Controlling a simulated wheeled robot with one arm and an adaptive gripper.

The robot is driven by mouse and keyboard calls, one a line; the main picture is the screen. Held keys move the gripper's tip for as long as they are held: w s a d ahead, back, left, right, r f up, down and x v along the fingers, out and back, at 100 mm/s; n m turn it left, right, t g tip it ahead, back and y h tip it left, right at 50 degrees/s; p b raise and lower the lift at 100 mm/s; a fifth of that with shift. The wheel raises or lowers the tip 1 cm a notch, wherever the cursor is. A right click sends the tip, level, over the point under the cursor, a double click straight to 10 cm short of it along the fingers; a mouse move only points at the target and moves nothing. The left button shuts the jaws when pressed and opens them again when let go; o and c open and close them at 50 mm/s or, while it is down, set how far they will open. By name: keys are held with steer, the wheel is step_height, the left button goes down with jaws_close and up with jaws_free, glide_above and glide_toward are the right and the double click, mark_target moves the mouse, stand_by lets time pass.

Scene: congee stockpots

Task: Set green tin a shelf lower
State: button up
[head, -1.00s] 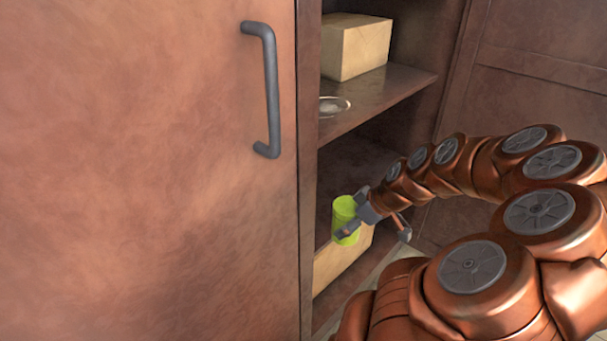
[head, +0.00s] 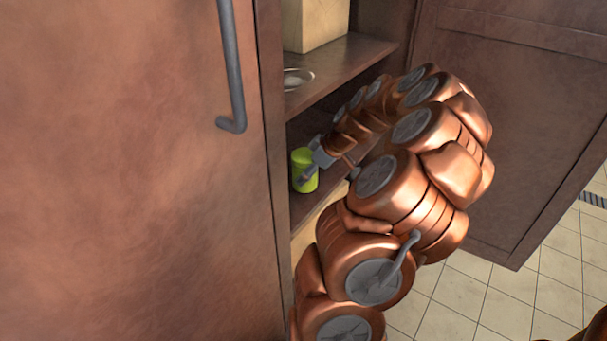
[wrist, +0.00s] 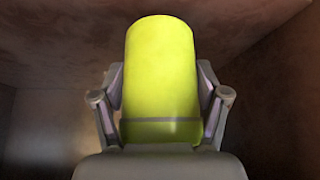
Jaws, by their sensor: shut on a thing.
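The green tin (head: 303,170) is a small yellow-green cylinder. It stands upright between the fingers of my gripper (head: 312,168), which is shut on it. In the head view it is inside the open cabinet, at the level of the lower shelf (head: 342,152) and below the upper shelf (head: 345,68). I cannot tell whether its base touches the lower shelf. In the wrist view the tin (wrist: 160,75) fills the middle, with a finger on each side of my gripper (wrist: 162,110).
A pale box (head: 316,22) and a shiny round dish (head: 297,78) are on the upper shelf. Another pale box (head: 318,215) is below the lower shelf, partly hidden by my arm. A closed door with a grey handle (head: 231,70) is at left; an open door (head: 510,120) is at right.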

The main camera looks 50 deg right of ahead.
steer(key=shift+w+d+f, duration=0.1)
steer(key=shift+w+d, duration=0.5)
steer(key=shift+w, duration=0.25)
steer(key=shift+w+d+f, duration=0.1)
steer(key=shift+w+d, duration=0.45)
steer(key=shift+w, duration=0.25)
steer(key=shift+f+b, duration=0.6)
steer(key=shift+f, duration=1.1)
steer(key=shift+f, duration=0.1)
steer(key=shift+f, duration=0.1)
steer(key=o, duration=1.4)
